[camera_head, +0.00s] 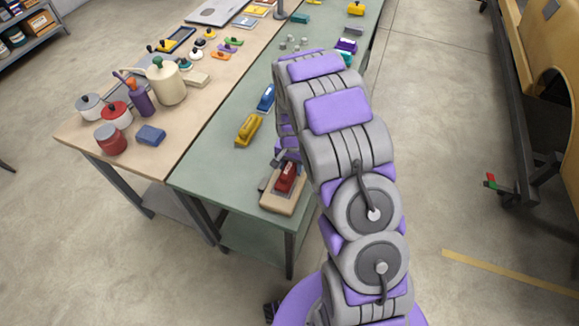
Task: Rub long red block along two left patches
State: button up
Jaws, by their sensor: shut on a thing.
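A red block (287,178) is over a tan board (279,205) at the near end of the green table. My gripper (284,164) is at the far end of the red block and is shut on it, partly hidden by my arm. I cannot tell whether the block touches the board. A small dark area shows at the board's left edge, but separate patches cannot be made out. The board's far right part is hidden by my arm.
The green table's near left corner is clear.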

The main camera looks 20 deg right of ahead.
jog(key=shift+w+d, duration=0.15)
jog(key=shift+w, duration=0.05)
jog(key=shift+s, duration=0.1)
jog(key=shift+s, duration=0.2)
jog(key=shift+s+a, duration=0.85)
jog(key=shift+s, duration=0.05)
jog(key=shift+w+d+p, duration=0.3)
jog(key=shift+w+p, duration=0.1)
jog(key=shift+w, duration=0.2)
jog(key=shift+w+d, duration=0.6)
jog(key=shift+s+a, duration=0.1)
